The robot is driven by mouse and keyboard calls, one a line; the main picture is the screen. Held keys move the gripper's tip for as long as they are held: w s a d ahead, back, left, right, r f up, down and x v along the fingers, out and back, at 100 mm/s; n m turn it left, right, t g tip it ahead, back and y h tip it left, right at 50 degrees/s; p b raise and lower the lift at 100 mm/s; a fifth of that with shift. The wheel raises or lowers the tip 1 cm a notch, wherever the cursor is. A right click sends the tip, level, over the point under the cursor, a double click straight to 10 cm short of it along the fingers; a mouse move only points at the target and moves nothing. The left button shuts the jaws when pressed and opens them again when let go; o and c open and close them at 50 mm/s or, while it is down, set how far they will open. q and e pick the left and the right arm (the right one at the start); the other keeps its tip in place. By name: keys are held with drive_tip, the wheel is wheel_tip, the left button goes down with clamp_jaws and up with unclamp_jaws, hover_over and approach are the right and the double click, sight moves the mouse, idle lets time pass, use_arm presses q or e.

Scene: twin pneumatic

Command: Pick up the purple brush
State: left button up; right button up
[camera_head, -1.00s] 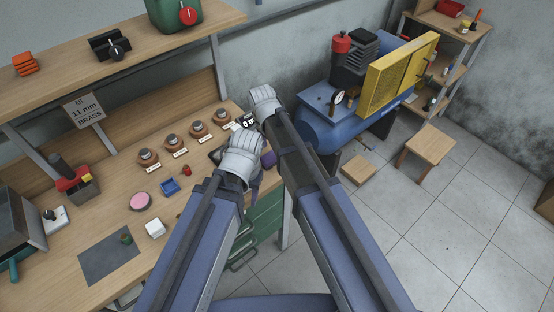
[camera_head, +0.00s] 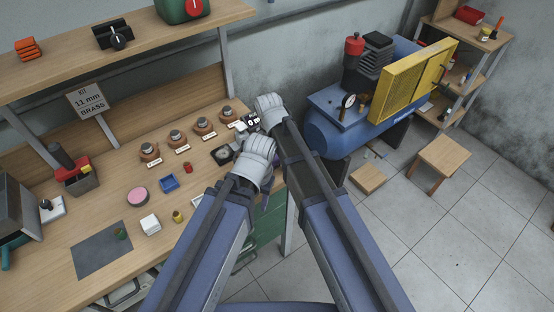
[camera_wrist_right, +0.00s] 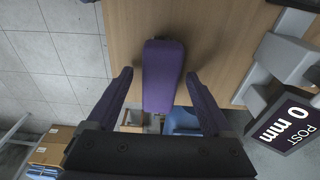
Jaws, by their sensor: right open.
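In the right wrist view the purple brush (camera_wrist_right: 162,75) appears as a smooth purple block over the wooden bench top, between the two dark purple fingers of my right gripper (camera_wrist_right: 160,74). A gap shows on each side of it, so the gripper is open and not closed on it. In the head view my arms hide the brush and the right gripper's fingertips. My left gripper (camera_head: 265,196) is at the bench's right front, mostly hidden behind its own wrist, so its opening is unclear.
A blue compressor (camera_head: 330,130) stands beyond.

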idle(0.3)
clamp_jaws()
idle(0.6)
